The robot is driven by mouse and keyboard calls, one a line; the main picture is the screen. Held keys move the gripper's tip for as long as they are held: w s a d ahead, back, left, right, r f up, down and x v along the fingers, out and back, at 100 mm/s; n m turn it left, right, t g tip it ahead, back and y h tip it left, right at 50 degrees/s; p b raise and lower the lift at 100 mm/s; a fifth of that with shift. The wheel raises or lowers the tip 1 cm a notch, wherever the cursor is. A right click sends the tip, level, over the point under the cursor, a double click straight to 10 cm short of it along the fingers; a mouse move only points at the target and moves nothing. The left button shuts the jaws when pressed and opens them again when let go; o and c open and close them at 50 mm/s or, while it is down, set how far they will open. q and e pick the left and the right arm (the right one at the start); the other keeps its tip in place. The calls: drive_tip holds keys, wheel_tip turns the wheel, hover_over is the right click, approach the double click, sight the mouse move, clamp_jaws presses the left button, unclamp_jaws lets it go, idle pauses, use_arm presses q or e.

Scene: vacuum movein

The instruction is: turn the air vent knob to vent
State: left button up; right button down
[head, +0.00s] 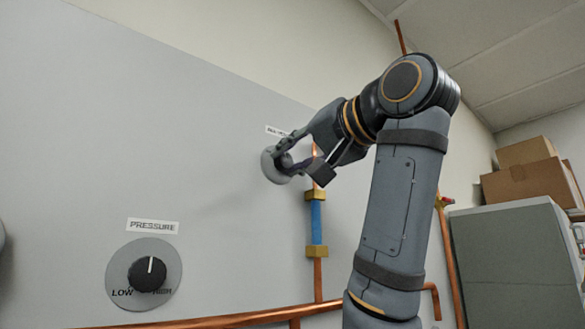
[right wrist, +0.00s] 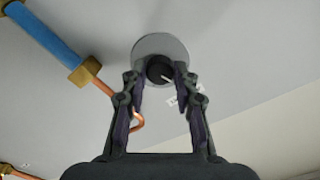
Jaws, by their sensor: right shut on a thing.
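The air vent knob (right wrist: 159,69) is a dark round knob with a white pointer line, on a light grey round plate (right wrist: 160,44). In the head view the knob (head: 284,161) sits high on the grey panel, below a small white label (head: 276,131) too small to read. My right gripper (right wrist: 160,76) has its two fingers on either side of the knob and is shut on it. In the head view the right gripper (head: 298,158) reaches it from the right and partly hides it. My left gripper is not in view.
A copper pipe with a blue section (head: 317,222) and brass fittings runs just below my right gripper. Cardboard boxes (head: 530,180) sit on a grey cabinet (head: 515,260) at right.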

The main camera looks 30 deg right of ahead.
drive_tip(key=m+b, duration=0.3)
drive_tip(key=m, duration=0.3)
drive_tip(key=shift+f+m, duration=0.1)
drive_tip(key=shift+m, duration=0.2)
drive_tip(key=m+b, duration=0.1)
drive_tip(key=m, duration=0.2)
drive_tip(key=shift+m+b, duration=0.65)
drive_tip(key=shift+m, duration=0.95)
drive_tip(key=c, duration=1)
unclamp_jaws()
drive_tip(key=s, duration=0.5)
drive_tip(key=s+d, duration=0.1)
drive_tip(key=s, duration=0.1)
drive_tip(key=shift+s, duration=0.25)
